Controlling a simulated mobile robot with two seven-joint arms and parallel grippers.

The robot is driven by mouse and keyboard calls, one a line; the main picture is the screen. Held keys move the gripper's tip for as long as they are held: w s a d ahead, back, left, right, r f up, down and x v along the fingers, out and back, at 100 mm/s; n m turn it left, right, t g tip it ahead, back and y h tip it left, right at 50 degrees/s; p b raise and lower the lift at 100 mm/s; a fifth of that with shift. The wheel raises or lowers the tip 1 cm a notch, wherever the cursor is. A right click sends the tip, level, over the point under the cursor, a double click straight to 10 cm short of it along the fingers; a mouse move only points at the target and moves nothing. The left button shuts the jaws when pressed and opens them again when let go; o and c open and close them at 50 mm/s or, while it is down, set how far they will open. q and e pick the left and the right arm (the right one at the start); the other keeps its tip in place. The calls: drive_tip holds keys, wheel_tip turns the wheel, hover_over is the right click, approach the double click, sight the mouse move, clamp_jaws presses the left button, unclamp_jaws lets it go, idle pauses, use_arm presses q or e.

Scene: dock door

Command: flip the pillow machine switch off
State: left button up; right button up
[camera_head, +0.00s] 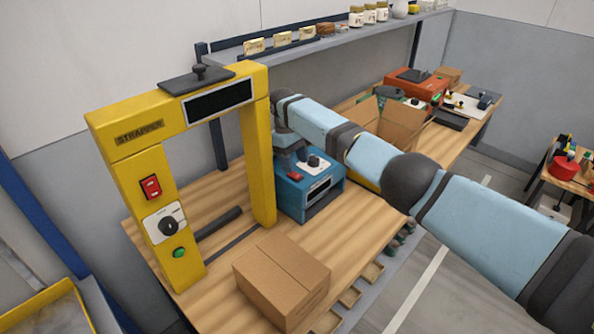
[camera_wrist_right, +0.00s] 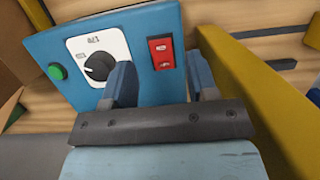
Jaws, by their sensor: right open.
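The blue machine (camera_head: 312,190) stands on the wooden bench, just right of the yellow strapper's post; I take it as the pillow machine. In the right wrist view its panel (camera_wrist_right: 197,68) carries a red rocker switch (camera_wrist_right: 160,53), a black knob (camera_wrist_right: 99,66) on a white plate and a green button (camera_wrist_right: 57,72). Which way the rocker is tipped I cannot tell. My right gripper (camera_wrist_right: 162,82) is open and empty, its fingers apart either side of the switch in that view; contact is not visible. In the head view my right gripper (camera_head: 286,142) is above the machine's back left. My left gripper is out of view.
The yellow strapper (camera_head: 257,165) has its own red switch (camera_head: 150,187), knob and green button. Its post stands close beside my right gripper. A closed carton (camera_head: 283,280) sits in front on the bench. An open carton (camera_head: 392,125) and an orange machine (camera_head: 415,88) are farther right.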

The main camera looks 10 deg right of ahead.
drive_tip(key=b+v, duration=0.1)
drive_tip(key=v, duration=0.9)
drive_tip(key=shift+r+b, duration=0.3)
drive_tip(key=shift+b, duration=0.05)
